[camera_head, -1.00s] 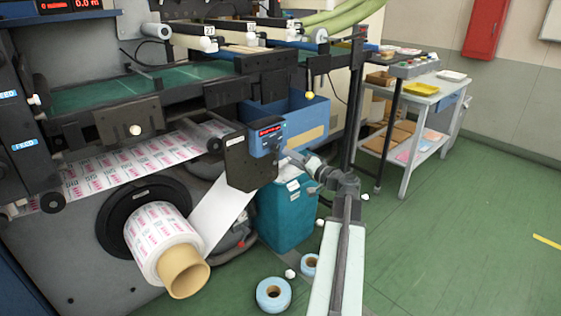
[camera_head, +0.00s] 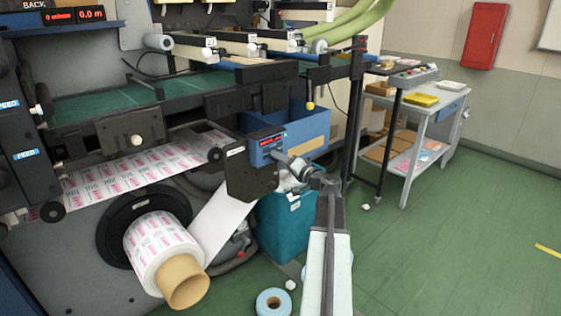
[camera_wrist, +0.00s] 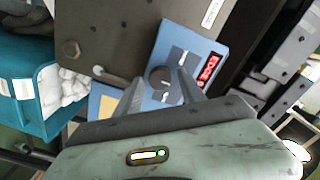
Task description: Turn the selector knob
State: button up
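The selector knob (camera_wrist: 160,79) is a dark round dial with a white mark, on a small blue control panel (camera_wrist: 196,42) with a red-lit display. In the wrist view my gripper (camera_wrist: 161,76) has its two fingers apart, one on each side of the knob. I see gaps between fingers and knob; how deep the tips reach is unclear. In the head view the blue panel (camera_head: 262,152) sits on a dark plate at the machine's side, and my gripper (camera_head: 281,157) is right at its face. The knob is hidden there behind my gripper.
The dark plate (camera_head: 250,180) is beside the panel. A printed web roll (camera_head: 155,245) sticks out at lower left. A blue roll (camera_head: 273,301) lies on the floor. Green floor (camera_head: 460,240) is clear at right.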

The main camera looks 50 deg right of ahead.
grip_shut()
jog(key=shift+m, duration=4.5)
jog(key=shift+o, duration=1.5)
grip_release()
